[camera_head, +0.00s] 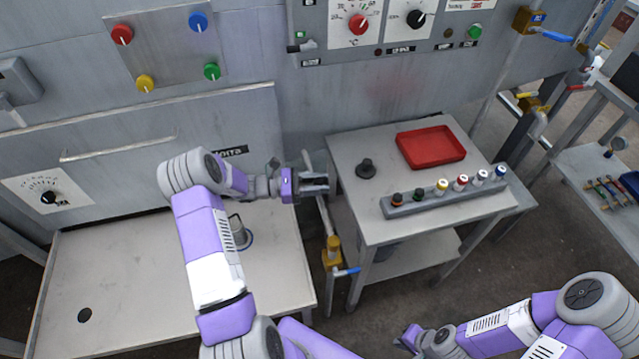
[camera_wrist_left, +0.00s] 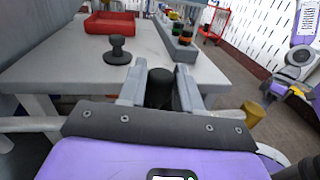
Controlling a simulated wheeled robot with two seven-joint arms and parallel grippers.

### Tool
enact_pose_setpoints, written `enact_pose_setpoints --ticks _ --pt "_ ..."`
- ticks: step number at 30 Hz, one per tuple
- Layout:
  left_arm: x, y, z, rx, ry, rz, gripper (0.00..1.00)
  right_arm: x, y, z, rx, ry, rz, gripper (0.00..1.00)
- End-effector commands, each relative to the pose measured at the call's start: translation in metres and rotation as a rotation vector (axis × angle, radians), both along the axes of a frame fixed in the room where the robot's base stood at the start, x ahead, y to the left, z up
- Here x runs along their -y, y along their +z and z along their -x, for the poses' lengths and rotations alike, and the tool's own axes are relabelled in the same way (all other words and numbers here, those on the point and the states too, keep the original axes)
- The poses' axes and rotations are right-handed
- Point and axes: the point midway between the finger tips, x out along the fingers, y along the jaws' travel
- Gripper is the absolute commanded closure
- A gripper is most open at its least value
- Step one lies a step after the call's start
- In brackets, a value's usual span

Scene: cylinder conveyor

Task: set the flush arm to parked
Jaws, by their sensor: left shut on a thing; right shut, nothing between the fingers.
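My left gripper (camera_head: 316,183) is at the left edge of the small table, beside the steel wall. In the left wrist view its two grey fingers are closed on a black rounded knob (camera_wrist_left: 160,90). I take the knob for the handle of the flush arm, but the gripper hides most of it and no position label is readable. A pale pipe (camera_head: 326,217) runs down from under the gripper to a brass valve (camera_head: 333,250) with a blue lever. My right gripper (camera_head: 405,340) is small at the bottom edge, away from everything, with no object visible in it.
The small table (camera_head: 385,228) carries a black knob-shaped piece (camera_head: 366,168), a red tray (camera_head: 430,147) and a grey rack (camera_head: 445,201) of several capped cylinders. A steel bench (camera_head: 130,270) with a hole is at left. Dials and coloured knobs are on the wall.

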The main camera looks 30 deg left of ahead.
Motion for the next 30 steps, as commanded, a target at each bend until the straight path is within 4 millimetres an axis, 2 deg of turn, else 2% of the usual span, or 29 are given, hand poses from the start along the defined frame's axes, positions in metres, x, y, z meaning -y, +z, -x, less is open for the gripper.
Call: enact_pose_setpoints --ticks 3,4,7,17,30 --pt "0.002 0.001 -0.001 0.002 -0.002 0.002 1.00 0.000 0.000 0.000 0.000 0.000 0.000 1.00" --pt "0.002 0.001 -0.001 0.002 -0.002 0.002 0.62 0.000 0.000 0.000 0.000 0.000 0.000 1.00" --pt "0.002 0.001 -0.001 0.002 -0.002 0.002 0.48 0.000 0.000 0.000 0.000 0.000 0.000 1.00" --pt "-0.002 0.001 0.001 0.001 0.001 0.000 0.48 0.000 0.001 0.000 0.000 0.000 0.000 1.00" --pt "-0.055 0.001 0.036 0.001 0.001 0.000 0.48 0.000 0.010 0.000 0.000 0.000 0.000 1.00"
